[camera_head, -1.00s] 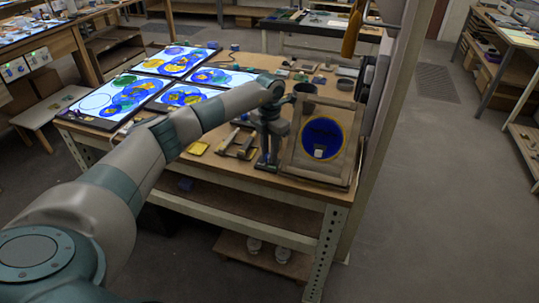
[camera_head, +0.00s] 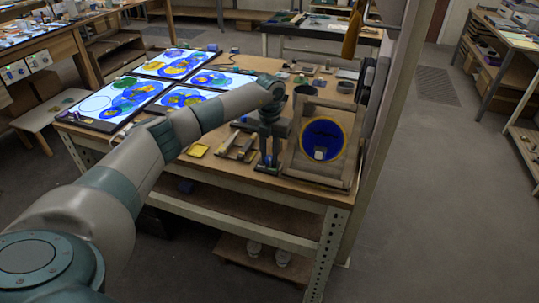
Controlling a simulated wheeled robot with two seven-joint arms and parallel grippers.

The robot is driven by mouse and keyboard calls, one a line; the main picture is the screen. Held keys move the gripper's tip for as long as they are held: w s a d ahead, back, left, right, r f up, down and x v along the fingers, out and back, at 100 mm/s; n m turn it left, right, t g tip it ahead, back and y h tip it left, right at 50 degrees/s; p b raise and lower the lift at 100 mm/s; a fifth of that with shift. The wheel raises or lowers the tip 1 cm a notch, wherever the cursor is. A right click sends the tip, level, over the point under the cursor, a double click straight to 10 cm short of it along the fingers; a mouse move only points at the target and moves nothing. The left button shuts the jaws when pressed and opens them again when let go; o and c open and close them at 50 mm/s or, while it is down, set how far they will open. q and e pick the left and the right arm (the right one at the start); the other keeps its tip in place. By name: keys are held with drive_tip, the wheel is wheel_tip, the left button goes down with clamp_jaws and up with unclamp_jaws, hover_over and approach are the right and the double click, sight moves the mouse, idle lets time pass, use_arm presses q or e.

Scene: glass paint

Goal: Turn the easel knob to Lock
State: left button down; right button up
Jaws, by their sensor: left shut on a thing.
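The wooden easel (camera_head: 349,114) stands at the right end of the workbench and bears a round blue panel (camera_head: 321,137) with a yellow rim. A small pale block shows at the panel's lower part. My left arm reaches in from the left over the bench. My left gripper (camera_head: 267,160) points down just left of the easel's lower left side, with its fingers low near the bench top. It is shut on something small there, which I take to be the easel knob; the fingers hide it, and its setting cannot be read. My right gripper is not in view.
Lit panels with coloured glass circles (camera_head: 172,63) cover the bench's left part. A yellow piece (camera_head: 198,150) and wooden tools (camera_head: 232,146) lie left of the gripper. A dark cup (camera_head: 304,92) stands behind the easel. A tall post (camera_head: 385,110) rises at the right.

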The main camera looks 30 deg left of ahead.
sight(270, 157)
use_arm(q)
drive_tip(key=c, duration=1.5)
unclamp_jaws()
drive_tip(key=shift+r, duration=0.15)
drive_tip(key=shift+r+b, duration=0.3)
drive_tip(key=shift+r, duration=0.3)
wheel_tip(270, 157, up, 2)
drive_tip(key=shift+r+b, duration=0.15)
drive_tip(key=shift+b, duration=0.2)
wheel_tip(270, 157, up, 3)
drive_tip(key=shift+r+b, duration=0.1)
drive_tip(key=shift+b, duration=0.4)
drive_tip(key=shift+r+b, duration=1.05)
drive_tip(key=shift+r, duration=4.2)
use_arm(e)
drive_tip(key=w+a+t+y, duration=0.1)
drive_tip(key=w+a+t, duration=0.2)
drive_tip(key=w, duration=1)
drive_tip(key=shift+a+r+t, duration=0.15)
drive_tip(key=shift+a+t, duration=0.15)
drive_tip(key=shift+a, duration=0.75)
use_arm(q)
drive_tip(key=shift+f, duration=0.1)
